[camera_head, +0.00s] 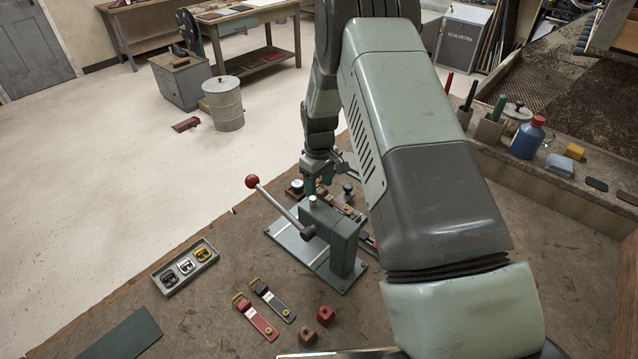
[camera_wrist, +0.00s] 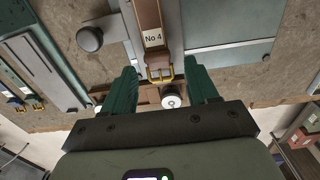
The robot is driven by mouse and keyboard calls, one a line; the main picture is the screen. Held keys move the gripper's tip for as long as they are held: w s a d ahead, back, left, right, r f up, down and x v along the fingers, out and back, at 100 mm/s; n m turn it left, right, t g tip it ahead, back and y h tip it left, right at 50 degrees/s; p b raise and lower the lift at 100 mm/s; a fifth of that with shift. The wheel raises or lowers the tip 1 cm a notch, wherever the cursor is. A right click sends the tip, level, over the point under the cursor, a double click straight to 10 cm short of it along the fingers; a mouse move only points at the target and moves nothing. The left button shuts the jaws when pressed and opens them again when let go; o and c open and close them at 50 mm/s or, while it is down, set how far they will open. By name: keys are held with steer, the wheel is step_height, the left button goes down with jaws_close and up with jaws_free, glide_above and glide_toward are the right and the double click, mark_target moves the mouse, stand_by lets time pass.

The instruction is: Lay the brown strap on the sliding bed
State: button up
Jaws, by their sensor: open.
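The brown strap (camera_wrist: 149,22) shows in the wrist view with a white "No 4" label and a brass buckle (camera_wrist: 159,74) at its near end. It appears to lie lengthwise along a grey metal piece, likely the sliding bed (camera_wrist: 173,28); whether it is fully seated cannot be told. My gripper (camera_wrist: 160,68) is open, its two green fingers apart on either side of the buckle end. In the head view my gripper (camera_head: 318,182) is low behind the grey stitcher (camera_head: 330,238). A brown piece, perhaps the strap (camera_head: 347,209), is partly hidden there by the machine and my arm.
The stitcher's red-knobbed lever (camera_head: 252,181) sticks up to the left. A buckle tray (camera_head: 185,268) is at left. Bottles and cups line the right ledge.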

step_height(320, 180, up, 11)
step_height(320, 180, up, 10)
steer(key=m+t, duration=0.1)
glide_above(325, 199)
steer(key=s+d+r+m+t, duration=0.1)
steer(key=s+d+r+m, duration=0.1)
steer(key=s+r, duration=0.8)
steer(key=s+d+r+m+t, duration=0.1)
steer(key=s+d+r+m, duration=0.1)
steer(key=s, duration=0.9)
steer(key=s+d+r+m+t, duration=0.1)
steer(key=s+r, duration=0.4)
steer(key=s, duration=0.5)
steer(key=m+t, duration=0.1)
steer(key=m, duration=0.1)
steer(key=shift+s+d+r+m+t, duration=0.25)
steer(key=shift+s+d+m+t, duration=0.05)
steer(key=shift+s+d, duration=0.1)
